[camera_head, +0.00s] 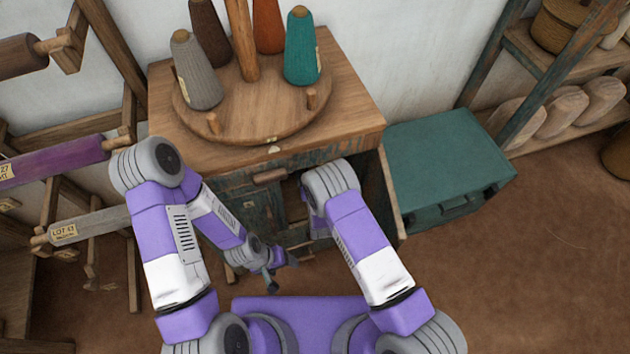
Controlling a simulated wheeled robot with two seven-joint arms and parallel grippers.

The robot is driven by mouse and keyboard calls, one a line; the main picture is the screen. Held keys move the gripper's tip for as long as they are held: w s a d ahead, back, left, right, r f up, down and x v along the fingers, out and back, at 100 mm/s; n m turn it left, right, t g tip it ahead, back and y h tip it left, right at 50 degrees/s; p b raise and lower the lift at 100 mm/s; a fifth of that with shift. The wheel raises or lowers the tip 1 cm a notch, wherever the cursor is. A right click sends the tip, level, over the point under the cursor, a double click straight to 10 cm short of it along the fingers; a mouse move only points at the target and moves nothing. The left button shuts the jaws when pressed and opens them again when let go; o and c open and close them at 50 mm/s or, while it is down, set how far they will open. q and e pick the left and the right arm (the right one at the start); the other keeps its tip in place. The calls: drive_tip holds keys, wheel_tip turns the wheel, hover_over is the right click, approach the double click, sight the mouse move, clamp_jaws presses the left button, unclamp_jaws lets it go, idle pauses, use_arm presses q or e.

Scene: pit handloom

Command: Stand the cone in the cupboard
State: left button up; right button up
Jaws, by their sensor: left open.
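The cupboard (160,105) has a wooden top and a worn dark green front. Its front looks partly open, with a door-like panel (391,200) standing out at the right; the inside is mostly hidden by my arms. Several yarn cones stand upright on a round wooden stand on top: a grey cone (197,75), a brown cone, an orange cone (268,25) and a teal cone (301,50). Which cone is meant, I cannot tell. My left gripper (281,270) is open, low before the cupboard front, with nothing visible in it. My right gripper is hidden behind its own arm.
A teal chest (447,165) stands right of the cupboard. A shelf rack (535,60) at the far right holds baskets and pale wooden pieces. A wooden rack with rolls, one purple (55,163), stands at left. Brown floor is clear at the lower right.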

drive_tip(key=s+d+p, duration=0.1)
drive_tip(key=s+p, duration=0.2)
drive_tip(key=s, duration=0.8)
drive_tip(key=shift+s+d+r, duration=0.15)
drive_tip(key=shift+s+r, duration=0.05)
drive_tip(key=shift+r, duration=0.1)
